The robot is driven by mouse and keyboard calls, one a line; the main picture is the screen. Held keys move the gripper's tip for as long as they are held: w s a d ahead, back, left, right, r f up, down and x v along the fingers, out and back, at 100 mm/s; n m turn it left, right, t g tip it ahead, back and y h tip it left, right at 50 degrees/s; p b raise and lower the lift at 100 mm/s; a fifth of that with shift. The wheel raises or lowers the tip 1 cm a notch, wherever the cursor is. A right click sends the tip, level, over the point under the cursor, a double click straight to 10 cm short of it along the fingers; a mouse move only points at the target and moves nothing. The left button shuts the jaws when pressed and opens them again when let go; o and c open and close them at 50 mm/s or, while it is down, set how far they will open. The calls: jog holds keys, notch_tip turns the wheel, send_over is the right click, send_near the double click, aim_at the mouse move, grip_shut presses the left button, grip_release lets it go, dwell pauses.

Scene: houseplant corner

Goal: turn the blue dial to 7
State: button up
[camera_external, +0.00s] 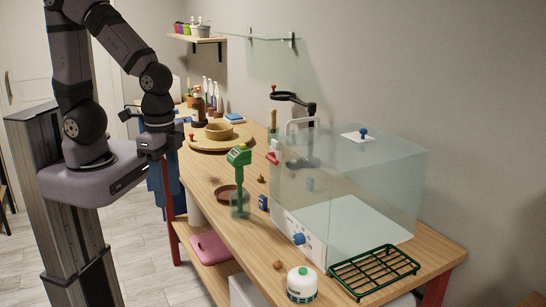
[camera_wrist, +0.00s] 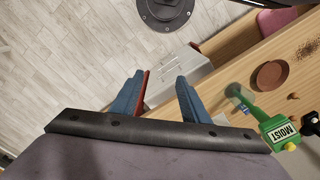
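The blue dial (camera_external: 299,239) sits low on the front of a clear glass box (camera_external: 370,165) on the bench, in the external view. Its number marks are too small to read. The dial cannot be made out in the wrist view. In the wrist view my gripper (camera_wrist: 162,80) is open, with a clear gap between its two blue fingers and nothing held. In the external view the end of my arm is at the left, well away from the dial and glass box; the fingers are hard to make out there.
A green moisture meter (camera_external: 239,160) stands in a clear holder left of the box. A green wire rack (camera_external: 375,270) and white canister (camera_external: 302,284) lie near the bench's front. A turntable (camera_external: 209,147) bears a bowl farther back.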

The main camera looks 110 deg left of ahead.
aim_at(295, 241)
jog(key=w+d+n+t+b, duration=0.2)
jog(key=w+t+b, duration=0.15)
jog(key=w, duration=0.55)
jog(key=w+d+r+n+t+b, duration=0.1)
jog(key=w+d+t+b, duration=0.15)
jog(key=w+t, duration=0.4)
jog(key=w+d+n+t+b, duration=0.2)
jog(key=w+b, duration=0.1)
jog(key=w, duration=0.7)
jog(key=s+a+r+n+y+b, duration=0.1)
jog(key=s+a+n+y+b, duration=0.15)
jog(key=a+y, duration=0.4)
jog(key=s+a+n+y+b, duration=0.25)
jog(key=a+n+y, duration=0.2)
jog(key=y, duration=0.25)
jog(key=shift+m+t+h, duration=0.25)
jog(key=shift+m+t, duration=0.05)
jog(key=shift+m, duration=0.2)
jog(key=f, duration=1.2)
jog(key=w+f, duration=0.1)
jog(key=f, duration=0.5)
jog(key=shift+a+f, duration=0.1)
jog(key=shift+f, duration=0.15)
jog(key=p+x, duration=0.1)
jog(key=x, duration=0.4)
jog(key=shift+w+a+r+p, duration=0.1)
jog(key=shift+w+a+p, duration=0.1)
jog(key=shift+a+p, duration=0.15)
jog(key=shift+x, duration=0.8)
